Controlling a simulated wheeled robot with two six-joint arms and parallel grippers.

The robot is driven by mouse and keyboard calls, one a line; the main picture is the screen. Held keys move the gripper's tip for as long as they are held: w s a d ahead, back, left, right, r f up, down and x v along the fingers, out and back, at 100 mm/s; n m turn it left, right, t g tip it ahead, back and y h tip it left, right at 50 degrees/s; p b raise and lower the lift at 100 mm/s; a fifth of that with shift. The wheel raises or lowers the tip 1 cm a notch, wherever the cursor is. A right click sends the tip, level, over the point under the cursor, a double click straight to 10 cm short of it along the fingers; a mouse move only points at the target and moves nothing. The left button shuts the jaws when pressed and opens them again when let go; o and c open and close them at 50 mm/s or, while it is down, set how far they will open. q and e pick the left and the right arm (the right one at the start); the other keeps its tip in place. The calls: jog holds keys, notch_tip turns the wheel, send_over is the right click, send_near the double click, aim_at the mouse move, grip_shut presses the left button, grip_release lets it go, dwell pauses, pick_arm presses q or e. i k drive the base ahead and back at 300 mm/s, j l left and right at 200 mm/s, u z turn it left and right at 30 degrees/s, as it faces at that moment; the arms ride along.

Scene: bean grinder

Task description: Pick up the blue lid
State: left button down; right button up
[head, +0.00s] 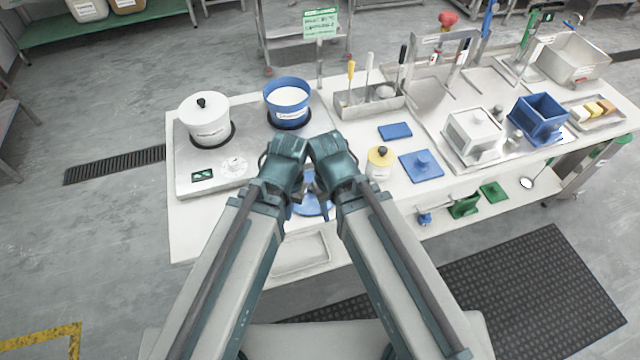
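A round blue lid (312,208) lies on the white table near its front edge, between my two grippers and partly hidden by them. My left gripper (291,205) is at its left side. My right gripper (326,206) is at its right side. Both point down, and I cannot tell whether either touches the lid or how far the fingers are apart. A square blue lid-like plate with a knob (421,165) lies farther right, away from both grippers. An open blue pot (288,113) with pale contents stands behind the grippers.
A white lidded pot (203,125) stands on the cooker (185,180) at left. A yellow-topped jar (379,165) is just right of my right gripper. A tool rack (365,104), flat blue block (395,131), white box (472,135) and blue bin (538,118) are farther right.

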aim_at(310, 207)
jog(key=l+u, duration=0.55)
jog(key=u, duration=0.15)
jog(key=l+u, duration=0.35)
jog(key=j, duration=0.1)
